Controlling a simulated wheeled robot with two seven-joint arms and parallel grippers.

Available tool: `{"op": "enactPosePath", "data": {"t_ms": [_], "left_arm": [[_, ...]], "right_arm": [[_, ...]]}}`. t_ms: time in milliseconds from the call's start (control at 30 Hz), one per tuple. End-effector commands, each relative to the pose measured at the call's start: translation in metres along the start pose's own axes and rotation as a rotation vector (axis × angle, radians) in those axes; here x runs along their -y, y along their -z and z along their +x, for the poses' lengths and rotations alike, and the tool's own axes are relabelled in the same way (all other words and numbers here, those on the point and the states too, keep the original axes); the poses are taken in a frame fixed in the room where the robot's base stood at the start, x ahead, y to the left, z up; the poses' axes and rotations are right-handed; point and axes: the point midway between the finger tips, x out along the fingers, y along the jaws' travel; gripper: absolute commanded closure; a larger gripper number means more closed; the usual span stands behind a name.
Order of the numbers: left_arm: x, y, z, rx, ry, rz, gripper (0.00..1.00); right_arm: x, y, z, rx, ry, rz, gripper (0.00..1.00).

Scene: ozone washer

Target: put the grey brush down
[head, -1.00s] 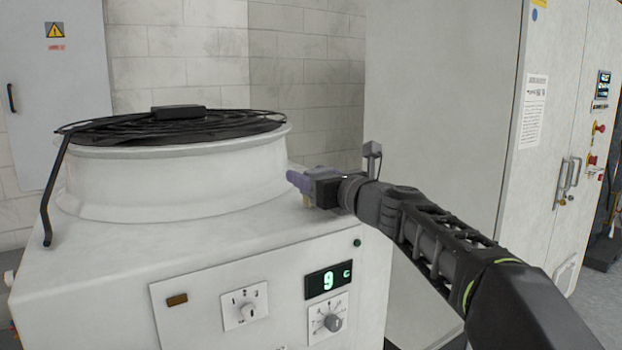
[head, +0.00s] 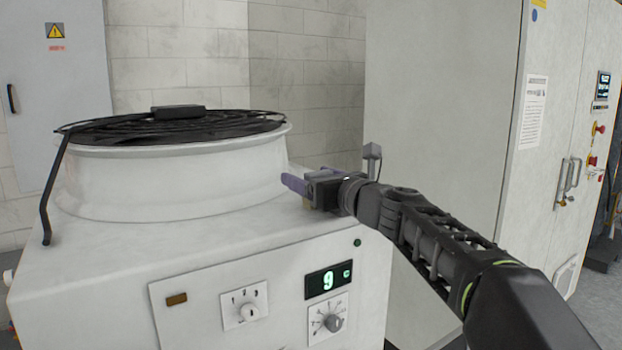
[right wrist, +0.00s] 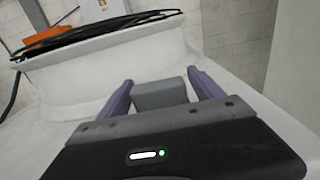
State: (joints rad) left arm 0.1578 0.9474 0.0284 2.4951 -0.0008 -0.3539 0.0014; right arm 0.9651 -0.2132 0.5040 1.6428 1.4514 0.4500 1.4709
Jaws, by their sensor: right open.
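The grey brush (right wrist: 160,94) shows in the right wrist view as a grey block between the two purple fingers of my right gripper (right wrist: 160,77). The fingers are open, with a gap on each side of the block. In the head view my right gripper (head: 292,183) is low over the right rear of the white machine's top (head: 200,245), beside the round drum. There the brush is mostly hidden by the gripper; a small tan bit shows under it. Whether the brush rests fully on the top is hard to see. My left gripper is not in view.
The white drum (head: 180,185) with a black wire cover (head: 215,126) stands close to the fingertips. A control panel with a green display (head: 329,281) is on the machine's front. A tall grey cabinet (head: 440,110) stands behind on the right. The machine top before the drum is clear.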

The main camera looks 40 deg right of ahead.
Motion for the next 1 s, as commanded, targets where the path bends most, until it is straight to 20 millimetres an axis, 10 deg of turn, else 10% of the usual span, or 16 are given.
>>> {"op": "enactPosePath", "data": {"t_ms": [433, 1000], "left_arm": [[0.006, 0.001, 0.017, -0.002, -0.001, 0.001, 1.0], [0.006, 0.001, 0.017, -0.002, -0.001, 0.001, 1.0]], "right_arm": [[0.0, -0.003, -0.071, 0.001, 0.0, -0.002, 0.24], [0.001, -0.004, -0.078, 0.0, 0.0, 0.0, 0.24]]}}
